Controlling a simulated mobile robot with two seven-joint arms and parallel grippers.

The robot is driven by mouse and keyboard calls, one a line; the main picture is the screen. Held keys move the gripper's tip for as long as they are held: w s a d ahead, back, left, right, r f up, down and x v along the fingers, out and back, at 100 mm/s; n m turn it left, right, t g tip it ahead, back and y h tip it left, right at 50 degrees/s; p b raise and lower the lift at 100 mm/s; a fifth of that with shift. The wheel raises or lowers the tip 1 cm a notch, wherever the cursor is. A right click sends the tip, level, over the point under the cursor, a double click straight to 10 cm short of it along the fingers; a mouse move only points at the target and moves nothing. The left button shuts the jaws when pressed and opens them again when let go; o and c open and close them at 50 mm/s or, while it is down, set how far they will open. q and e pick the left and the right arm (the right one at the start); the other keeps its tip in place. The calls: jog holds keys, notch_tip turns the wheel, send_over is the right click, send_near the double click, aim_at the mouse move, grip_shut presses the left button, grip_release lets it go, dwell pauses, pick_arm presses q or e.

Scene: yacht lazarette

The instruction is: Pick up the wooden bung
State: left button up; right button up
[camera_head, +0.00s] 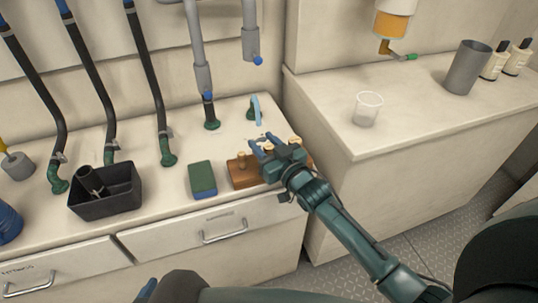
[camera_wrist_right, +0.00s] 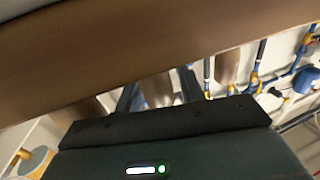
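A brown wooden block (camera_head: 245,180) stands on the left counter near its right end. Pale wooden bungs stand in it: one bung (camera_head: 241,159) at its left, another (camera_head: 295,141) behind my gripper. My right gripper (camera_head: 263,143) is over the block, its blue fingers apart, and hides part of it. In the right wrist view the wooden block (camera_wrist_right: 130,55) fills the top, close and blurred. A wooden bung (camera_wrist_right: 228,65) shows outside the fingers, to the right. My left gripper (camera_head: 147,290) shows only as a blue tip at the bottom edge.
A green and blue sponge (camera_head: 202,178) lies just left of the block, and a black bin (camera_head: 105,195) farther left. Hoses and pipes come down behind. The higher right counter (camera_head: 420,120) holds a clear cup (camera_head: 367,108), a grey cup (camera_head: 467,68) and bottles (camera_head: 517,57).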

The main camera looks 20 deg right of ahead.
jog(key=c, duration=0.8)
jog(key=shift+r, duration=0.1)
